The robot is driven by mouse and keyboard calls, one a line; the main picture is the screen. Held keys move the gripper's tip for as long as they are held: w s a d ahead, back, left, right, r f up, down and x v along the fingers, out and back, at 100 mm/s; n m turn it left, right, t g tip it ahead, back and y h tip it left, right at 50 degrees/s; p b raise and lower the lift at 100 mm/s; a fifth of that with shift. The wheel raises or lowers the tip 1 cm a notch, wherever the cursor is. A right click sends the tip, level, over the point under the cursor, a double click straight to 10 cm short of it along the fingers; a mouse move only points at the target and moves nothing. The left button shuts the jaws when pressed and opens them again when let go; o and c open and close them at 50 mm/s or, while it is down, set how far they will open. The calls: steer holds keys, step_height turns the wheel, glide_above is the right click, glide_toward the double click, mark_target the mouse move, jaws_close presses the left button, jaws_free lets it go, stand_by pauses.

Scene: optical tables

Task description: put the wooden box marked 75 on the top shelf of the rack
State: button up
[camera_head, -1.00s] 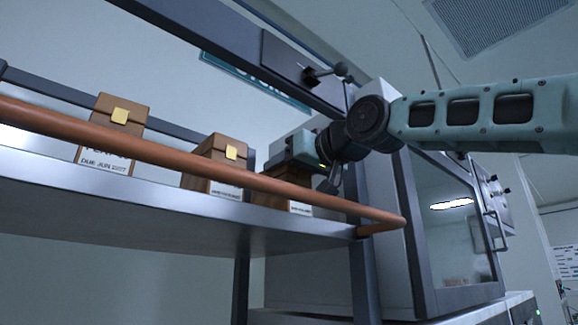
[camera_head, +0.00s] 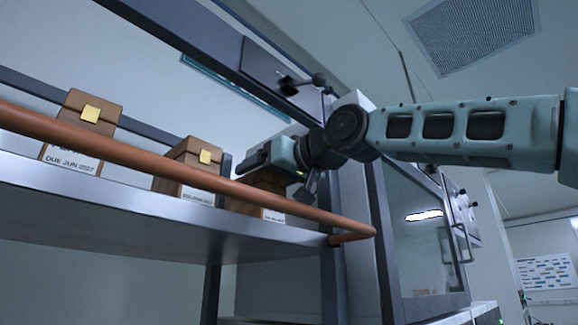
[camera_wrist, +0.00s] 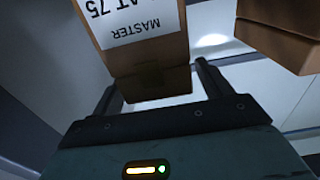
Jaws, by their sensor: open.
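The wooden box marked 75 shows in the wrist view (camera_wrist: 150,55), with a white label reading "AT 75" and "MASTER". My gripper (camera_wrist: 156,80) is open, with one finger on each side of the box's near end; I cannot tell whether they touch it. In the head view, my gripper (camera_head: 272,160) is over the rightmost box (camera_head: 240,208), which stands on a metal shelf (camera_head: 120,205) and is partly hidden by the gripper and the rail.
A copper rail (camera_head: 130,158) runs along the shelf's front edge. Two more boxes with yellow clasps stand to the left, one in the middle (camera_head: 183,170) and one at far left (camera_head: 90,110). A glass-fronted cabinet (camera_head: 415,240) stands at right.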

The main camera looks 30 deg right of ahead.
steer(key=shift+f+b+v, duration=0.25)
steer(key=shift+b+v, duration=0.3)
steer(key=shift+v, duration=0.55)
steer(key=b+v, duration=0.9)
steer(key=shift+r, duration=0.25)
steer(key=shift+s, duration=0.1)
